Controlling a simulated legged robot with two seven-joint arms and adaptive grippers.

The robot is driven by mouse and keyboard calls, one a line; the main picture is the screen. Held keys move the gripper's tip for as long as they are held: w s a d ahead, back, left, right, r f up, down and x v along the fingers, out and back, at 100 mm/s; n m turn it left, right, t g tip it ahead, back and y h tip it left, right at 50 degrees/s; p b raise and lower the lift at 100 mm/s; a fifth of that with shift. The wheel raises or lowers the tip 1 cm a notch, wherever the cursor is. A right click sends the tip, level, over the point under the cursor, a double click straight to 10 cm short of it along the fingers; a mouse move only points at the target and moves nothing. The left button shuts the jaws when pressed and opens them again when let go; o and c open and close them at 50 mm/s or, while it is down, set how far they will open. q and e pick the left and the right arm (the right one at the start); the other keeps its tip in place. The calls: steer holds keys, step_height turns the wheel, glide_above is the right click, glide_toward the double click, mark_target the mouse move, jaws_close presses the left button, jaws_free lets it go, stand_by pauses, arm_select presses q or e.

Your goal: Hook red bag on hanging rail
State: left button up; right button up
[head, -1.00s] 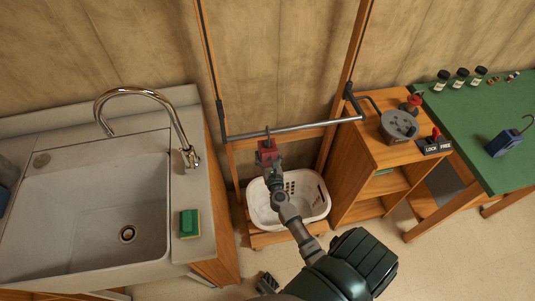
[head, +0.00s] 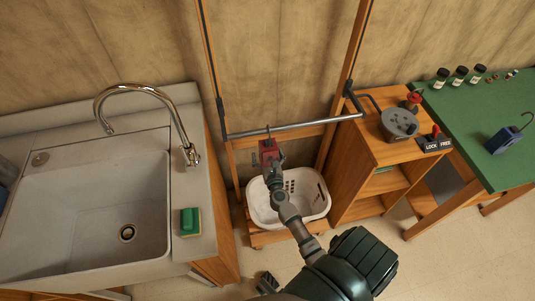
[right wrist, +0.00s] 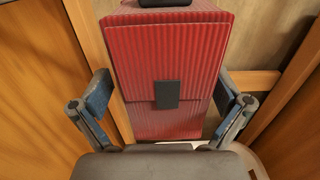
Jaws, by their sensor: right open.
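The red bag (head: 268,147) is upright just below the grey hanging rail (head: 310,123), towards its left end. A thin hook above the bag reaches the rail; I cannot tell from here whether it is seated over it. In the right wrist view the ribbed red bag (right wrist: 168,55), with a black patch, stands between and beyond my fingers. My right gripper (head: 277,163) is at the bag's near side. Its fingers (right wrist: 167,95) are apart, with visible gaps beside the bag.
A white basket (head: 313,203) stands below the rail. A sink (head: 90,205) with a tap and a green sponge (head: 190,222) is at left. A wooden shelf unit (head: 375,152) with a LOCK/FREE lever (head: 434,142) and a green table (head: 480,125) with a blue hooked block (head: 503,140) are at right.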

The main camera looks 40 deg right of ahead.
steer(key=shift+s+a, duration=0.15)
steer(key=v, duration=1.2)
steer(key=s+a+f+n+g+y+p, duration=0.1)
steer(key=s+a+f+n+g+y, duration=0.1)
steer(key=a+f+n+y, duration=0.9)
steer(key=s+a+f+n+g+p, duration=0.1)
steer(key=s+a+f+n+g, duration=0.15)
steer(key=a+f+n, duration=0.9)
arm_select(q)
steer(key=s+f+p, duration=0.1)
steer(key=s+f, duration=0.3)
steer(key=f, duration=0.4)
steer(key=shift+a+f+p, duration=0.25)
steer(key=shift+f+p, duration=0.1)
steer(key=shift+f, duration=0.05)
arm_select(e)
steer(key=s+d+f+n+g, duration=0.2)
steer(key=s+f+n+g, duration=0.1)
steer(key=s+n, duration=0.3)
steer(key=s+d+f+n+g+h, duration=0.1)
steer(key=s+d+f+n+g, duration=0.1)
steer(key=s+n, duration=0.4)
steer(key=s+d+f+n+g+h, duration=0.1)
steer(key=s+d+f+n+g, duration=0.2)
steer(key=s+n, duration=0.3)
steer(key=f+n+g, duration=0.1)
steer(key=n, duration=0.2)
steer(key=shift+s+g, duration=0.35)
steer(key=shift+s, duration=0.05)
steer(key=shift+n, duration=0.25)
